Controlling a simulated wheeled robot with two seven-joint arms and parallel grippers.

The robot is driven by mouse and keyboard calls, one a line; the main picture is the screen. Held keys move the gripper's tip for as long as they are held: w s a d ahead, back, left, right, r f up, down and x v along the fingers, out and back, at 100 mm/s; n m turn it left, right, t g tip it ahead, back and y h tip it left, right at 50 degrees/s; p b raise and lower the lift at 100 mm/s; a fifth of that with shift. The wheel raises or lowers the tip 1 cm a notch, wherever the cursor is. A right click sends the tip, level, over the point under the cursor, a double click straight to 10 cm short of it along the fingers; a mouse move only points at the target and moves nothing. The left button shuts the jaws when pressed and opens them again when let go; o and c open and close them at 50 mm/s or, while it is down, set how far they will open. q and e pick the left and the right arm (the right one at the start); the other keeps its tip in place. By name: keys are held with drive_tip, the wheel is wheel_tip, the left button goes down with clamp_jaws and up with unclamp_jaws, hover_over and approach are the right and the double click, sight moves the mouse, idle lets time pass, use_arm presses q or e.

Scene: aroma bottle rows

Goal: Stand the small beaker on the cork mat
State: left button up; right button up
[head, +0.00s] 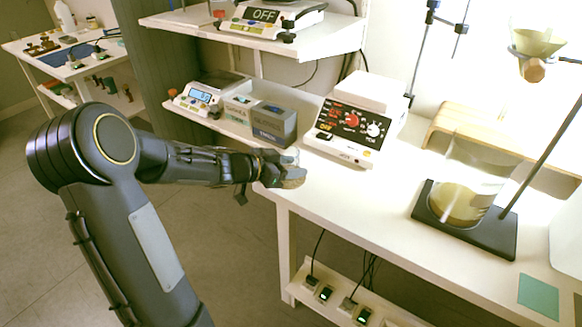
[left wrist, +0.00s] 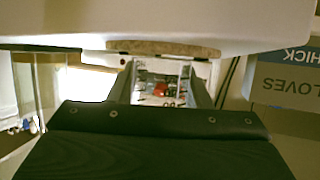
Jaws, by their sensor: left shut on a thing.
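My left gripper (head: 278,168) is at the front left corner of the white bench and is shut on the small beaker (head: 290,157). The beaker is clear glass and only partly visible in the head view. In the left wrist view the gripper's fingers (left wrist: 160,92) stand on either side of the clear beaker, with the hotplate showing through between them. The cork mat (head: 293,184) is a brown piece at the bench corner, just below the gripper and partly hidden by it. Its edge also shows in the left wrist view (left wrist: 165,47). I cannot tell whether the beaker touches it.
A hotplate (head: 352,125) stands just behind the gripper. Glove boxes (head: 272,124) and a scale (head: 205,95) are on the side shelf to the left. A large beaker (head: 462,197) sits on a black stand base at the right. The bench front centre is clear.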

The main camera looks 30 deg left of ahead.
use_arm(q)
drive_tip(key=shift+f, duration=0.2)
drive_tip(key=o, duration=1)
drive_tip(key=shift+r, duration=0.15)
